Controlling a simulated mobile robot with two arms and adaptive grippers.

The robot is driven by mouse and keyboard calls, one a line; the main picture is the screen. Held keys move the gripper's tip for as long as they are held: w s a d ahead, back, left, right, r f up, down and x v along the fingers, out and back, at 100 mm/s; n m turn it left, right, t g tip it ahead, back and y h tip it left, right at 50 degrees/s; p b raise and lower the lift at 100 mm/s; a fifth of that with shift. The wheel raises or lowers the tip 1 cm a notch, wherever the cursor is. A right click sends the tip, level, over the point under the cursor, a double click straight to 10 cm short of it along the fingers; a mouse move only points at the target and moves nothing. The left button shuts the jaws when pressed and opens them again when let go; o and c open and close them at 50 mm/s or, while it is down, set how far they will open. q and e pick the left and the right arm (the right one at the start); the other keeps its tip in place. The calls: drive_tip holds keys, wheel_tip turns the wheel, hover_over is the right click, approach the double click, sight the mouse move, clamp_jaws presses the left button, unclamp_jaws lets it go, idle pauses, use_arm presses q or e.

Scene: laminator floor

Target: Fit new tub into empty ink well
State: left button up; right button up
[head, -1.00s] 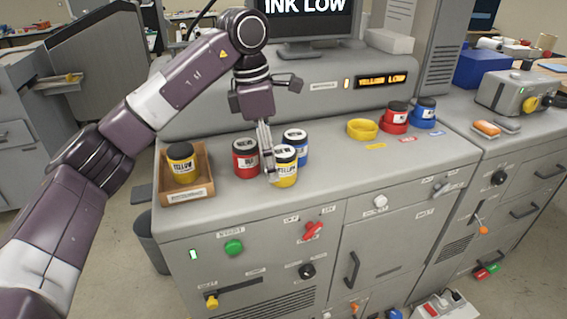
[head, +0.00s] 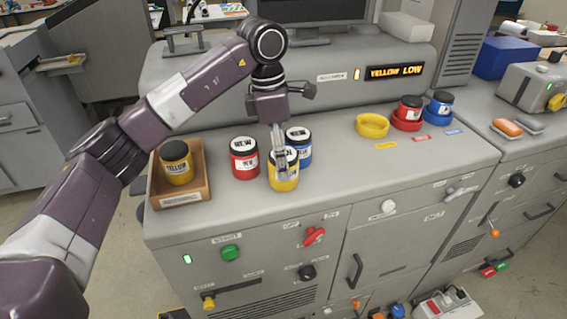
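A yellow tub with a black lid (head: 284,183) stands upright on the grey cabinet top. Beside it stand a red tub (head: 244,160) labelled NEW and a blue tub (head: 304,151), partly hidden. My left gripper (head: 281,163) points down at the yellow tub, its fingers overlapping the lid and label. I see it edge-on, so I cannot tell whether it grips the tub. The yellow ring-shaped ink well (head: 372,126) is empty. The red well (head: 406,125) and blue well (head: 438,117) each hold a tub. My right gripper is out of view.
A wooden tray (head: 181,198) at the left holds another yellow tub (head: 177,160). The lit panel (head: 394,71) reads YELLOW LOW. The cabinet top between the grouped tubs and the wells is clear. A raised housing with a monitor (head: 310,25) stands behind.

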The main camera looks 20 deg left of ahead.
use_arm(q)
drive_tip(key=shift+w+d+f+p, duration=0.1)
drive_tip(key=shift+f+p, duration=0.15)
drive_tip(key=shift+f, duration=0.35)
drive_tip(key=shift+w+d+f+p, duration=0.1)
drive_tip(key=shift+f+p, duration=0.1)
drive_tip(key=shift+f, duration=0.4)
drive_tip(key=shift+w+f, duration=0.1)
drive_tip(key=shift+f, duration=0.4)
drive_tip(key=shift+c, duration=0.3)
drive_tip(key=c, duration=1)
drive_tip(key=shift+c, duration=1.2)
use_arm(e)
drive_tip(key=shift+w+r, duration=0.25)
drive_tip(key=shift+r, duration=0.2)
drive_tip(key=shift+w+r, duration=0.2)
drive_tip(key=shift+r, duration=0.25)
